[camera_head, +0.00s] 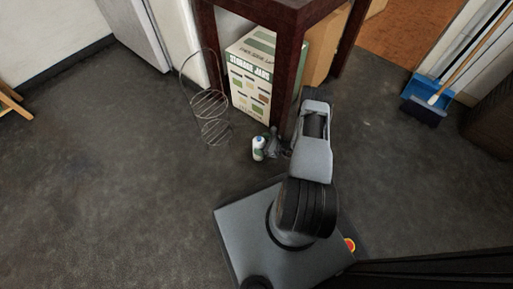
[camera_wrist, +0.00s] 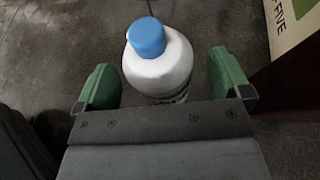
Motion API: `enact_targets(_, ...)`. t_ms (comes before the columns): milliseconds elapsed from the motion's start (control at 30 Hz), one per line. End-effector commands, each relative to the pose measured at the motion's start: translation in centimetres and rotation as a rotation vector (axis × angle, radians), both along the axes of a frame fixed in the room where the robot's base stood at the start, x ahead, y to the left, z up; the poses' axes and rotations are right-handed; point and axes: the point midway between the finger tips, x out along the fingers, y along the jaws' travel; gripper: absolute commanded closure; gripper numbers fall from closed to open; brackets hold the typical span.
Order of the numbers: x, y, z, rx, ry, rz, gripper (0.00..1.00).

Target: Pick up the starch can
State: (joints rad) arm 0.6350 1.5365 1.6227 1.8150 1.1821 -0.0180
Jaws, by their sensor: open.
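The starch can (camera_head: 258,148) is a white bottle with a blue cap standing upright on the dark floor, just left of my gripper in the head view. In the wrist view the can (camera_wrist: 160,72) stands between my gripper's two green fingers (camera_wrist: 166,85), with a gap on each side. My gripper (camera_head: 272,146) is open and partly hidden behind my arm in the head view. The lower part of the can is hidden by my gripper's body in the wrist view.
A wire rack (camera_head: 210,103) stands behind and left of the can. A printed box (camera_head: 251,78) sits under a dark red table (camera_head: 291,70); the box edge also shows at the wrist view's right (camera_wrist: 291,22). A blue dustpan (camera_head: 424,95) is far right.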

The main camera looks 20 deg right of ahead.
Motion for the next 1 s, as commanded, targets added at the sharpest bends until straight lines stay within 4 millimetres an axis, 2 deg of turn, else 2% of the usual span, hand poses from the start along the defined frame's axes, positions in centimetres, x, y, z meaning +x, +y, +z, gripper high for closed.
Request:
enact_targets(100, 0.33, 0.59, -0.66, 0.000, 0.000, -0.005, 0.04)
enact_targets(367, 0.42, 0.62, -0.69, -0.001, 0.000, -0.009, 0.04)
enact_targets(1000, 0.43, 0.65, -0.68, 0.000, 0.000, -0.009, 0.66)
